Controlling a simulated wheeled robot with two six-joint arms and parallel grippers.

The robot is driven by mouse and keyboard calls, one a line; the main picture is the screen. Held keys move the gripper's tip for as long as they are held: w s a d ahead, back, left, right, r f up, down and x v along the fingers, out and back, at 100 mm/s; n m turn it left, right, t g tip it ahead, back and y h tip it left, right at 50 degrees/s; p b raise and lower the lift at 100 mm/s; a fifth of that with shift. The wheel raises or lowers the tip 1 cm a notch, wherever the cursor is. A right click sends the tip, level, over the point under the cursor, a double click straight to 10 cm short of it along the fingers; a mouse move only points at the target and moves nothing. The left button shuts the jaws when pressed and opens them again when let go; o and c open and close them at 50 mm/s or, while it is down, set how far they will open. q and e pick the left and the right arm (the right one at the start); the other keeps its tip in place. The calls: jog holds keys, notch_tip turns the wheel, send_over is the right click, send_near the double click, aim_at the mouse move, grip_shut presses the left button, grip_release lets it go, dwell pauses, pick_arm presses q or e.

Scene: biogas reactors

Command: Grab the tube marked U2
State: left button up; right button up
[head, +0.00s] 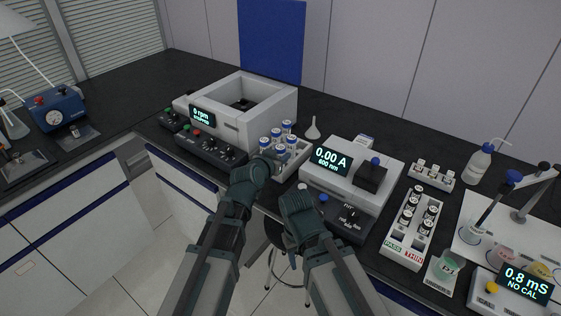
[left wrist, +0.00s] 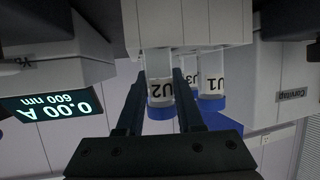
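The tube marked U2 (left wrist: 162,92) has a blue cap and shows upside down in the left wrist view, upright in a white rack (left wrist: 210,22). My left gripper (left wrist: 160,80) has one finger on each side of U2, with narrow gaps visible, so it looks open. Tubes U1 (left wrist: 211,88) and U3 (left wrist: 191,75) stand beside and behind it. In the head view the rack (head: 292,166) holds several blue-capped tubes, and my left gripper (head: 274,160) is at its near left side; labels are unreadable there. My right gripper (head: 298,204) is lower right, its fingers hidden.
A centrifuge (head: 262,105) with a control box (head: 208,150) stands left of the rack. A photometer (head: 340,178) reading 0.00 A is close on its right. A rack of vials (head: 397,238) and a meter (head: 512,290) are further right.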

pick_arm(q)
grip_shut()
jog(key=shift+r, duration=0.15)
notch_tip(320, 180, up, 10)
jog(key=p, duration=1)
